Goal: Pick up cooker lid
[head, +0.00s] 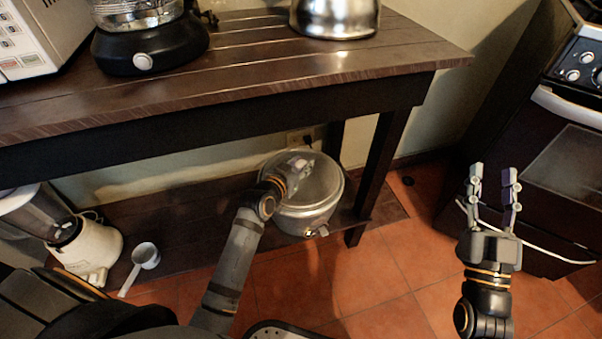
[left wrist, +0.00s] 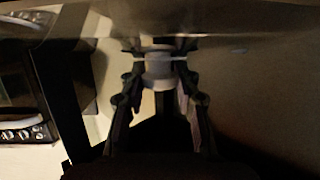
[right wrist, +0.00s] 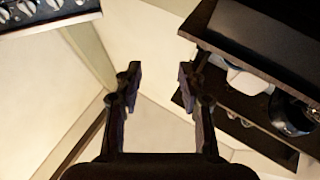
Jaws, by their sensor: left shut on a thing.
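A silvery cooker (head: 300,215) stands on the lower shelf, with its round metal lid (head: 322,185) on top. My left gripper (head: 298,168) is at the top of the lid. In the left wrist view my left gripper (left wrist: 158,75) is shut on the pale lid knob (left wrist: 158,68), and the lid (left wrist: 240,60) fills much of the picture. Whether the lid touches the pot all round is hard to tell. My right gripper (head: 494,188) is open and empty over the floor at the right; it also shows open in the right wrist view (right wrist: 160,85).
An oven (head: 550,150) stands far right. Tiled floor (head: 400,280) is clear.

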